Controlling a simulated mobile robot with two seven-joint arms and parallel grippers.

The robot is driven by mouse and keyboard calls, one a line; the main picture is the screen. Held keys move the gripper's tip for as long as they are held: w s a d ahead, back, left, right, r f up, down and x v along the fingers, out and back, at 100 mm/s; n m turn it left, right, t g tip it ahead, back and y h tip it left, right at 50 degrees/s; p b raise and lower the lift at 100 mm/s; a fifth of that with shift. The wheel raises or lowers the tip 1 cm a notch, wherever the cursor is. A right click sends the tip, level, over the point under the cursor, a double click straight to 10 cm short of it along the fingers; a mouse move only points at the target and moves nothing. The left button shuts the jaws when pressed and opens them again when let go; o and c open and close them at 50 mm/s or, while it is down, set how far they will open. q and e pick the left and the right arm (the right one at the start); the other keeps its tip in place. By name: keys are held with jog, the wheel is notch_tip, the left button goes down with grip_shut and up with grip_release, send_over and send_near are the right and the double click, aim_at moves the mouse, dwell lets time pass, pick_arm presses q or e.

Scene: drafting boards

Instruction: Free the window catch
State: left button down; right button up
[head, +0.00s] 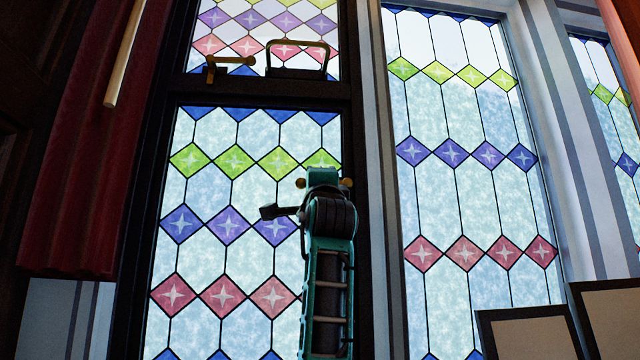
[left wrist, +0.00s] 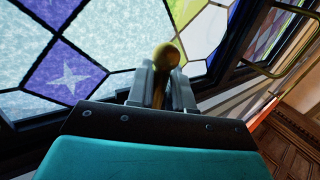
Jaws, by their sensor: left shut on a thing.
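A brass catch (head: 230,65) with a lever and round knob sits on the dark bar of the window's left casement. Lower down, brass rounded ends (head: 300,183) show on both sides of the top of my left arm, near the dark stile; what joins them is hidden. In the left wrist view my left gripper (left wrist: 164,90) is shut on a brass knob (left wrist: 166,57). Its round end stands out beyond the fingers, in front of the leaded glass. In the head view my arm hides the fingertips. My right gripper is not in view.
A dark looped handle (head: 300,60) is at the right of the upper catch. A red curtain (head: 90,130) and pale rod (head: 125,50) hang at left. Fixed stained-glass panes (head: 460,200) fill the right. Dark-framed boards (head: 530,335) stand at lower right.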

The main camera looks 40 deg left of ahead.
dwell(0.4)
pick_arm(q)
jog(key=c, duration=1.2)
grip_release()
jog(key=shift+s+d+f, duration=0.1)
jog(key=shift+d+f, duration=0.05)
jog(key=shift+f, duration=0.05)
jog(key=s+d+b, duration=0.1)
jog(key=s+d, duration=0.1)
jog(key=d, duration=0.1)
jog(key=s+d+b, duration=0.1)
jog(key=s+d, duration=0.2)
jog(key=s+d+b, duration=0.1)
jog(key=s+d, duration=0.1)
jog(key=d, duration=0.2)
jog(key=shift+s+f, duration=0.15)
jog(key=shift+s, duration=0.25)
jog(key=shift+w, duration=0.1)
